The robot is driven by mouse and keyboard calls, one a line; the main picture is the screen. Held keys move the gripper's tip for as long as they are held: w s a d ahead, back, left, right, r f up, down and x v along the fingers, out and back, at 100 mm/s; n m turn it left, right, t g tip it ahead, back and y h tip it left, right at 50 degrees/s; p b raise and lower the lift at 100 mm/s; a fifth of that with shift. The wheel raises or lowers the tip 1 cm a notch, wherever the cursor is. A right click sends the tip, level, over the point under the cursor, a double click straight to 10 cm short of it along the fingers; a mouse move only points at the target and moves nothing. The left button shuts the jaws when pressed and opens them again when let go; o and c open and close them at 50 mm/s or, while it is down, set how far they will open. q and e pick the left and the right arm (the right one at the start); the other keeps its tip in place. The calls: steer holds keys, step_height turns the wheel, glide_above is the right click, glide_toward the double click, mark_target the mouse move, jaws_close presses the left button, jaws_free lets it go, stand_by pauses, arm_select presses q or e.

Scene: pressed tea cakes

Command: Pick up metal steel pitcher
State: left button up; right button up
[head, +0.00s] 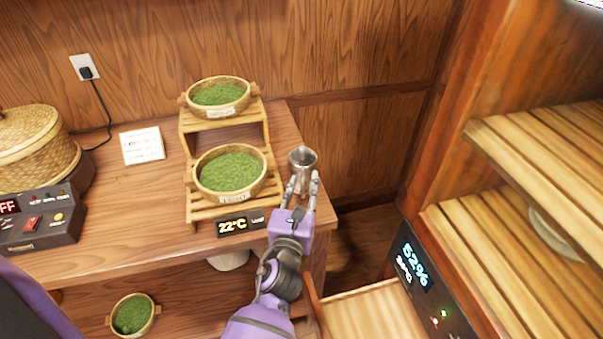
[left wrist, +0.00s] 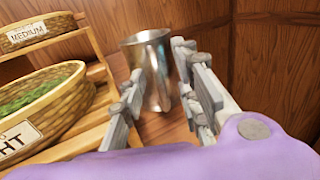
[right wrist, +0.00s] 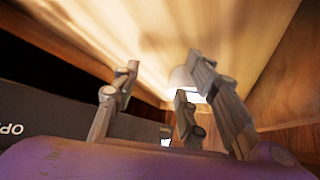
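The metal steel pitcher (head: 302,158) stands upright on the right end of the wooden counter, beside the bamboo rack. It also shows in the left wrist view (left wrist: 155,75), just beyond and between the fingertips. My left gripper (head: 303,181) is open, its fingers reaching along either side of the pitcher's body. Whether a finger touches the metal, I cannot tell. My right gripper (right wrist: 170,85) is open and empty in the right wrist view, under a pale wooden surface; it is not seen in the head view.
A two-tier bamboo rack (head: 183,143) with baskets of green tea stands close left of the pitcher. A 22°C display (head: 240,225) sits at its foot. Slatted shelves (head: 480,235) stand at the right. A control box (head: 40,222) and a woven steamer (head: 35,150) are at the left.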

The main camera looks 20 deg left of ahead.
arm_select(q)
steer(key=shift+s+d, duration=0.1)
steer(key=c, duration=0.3)
arm_select(e)
steer(key=shift+s+d, duration=0.15)
arm_select(q)
jaws_close()
arm_select(e)
steer(key=shift+s+f, duration=0.1)
steer(key=shift+s+f, duration=0.1)
arm_select(q)
steer(key=shift+r, duration=0.1)
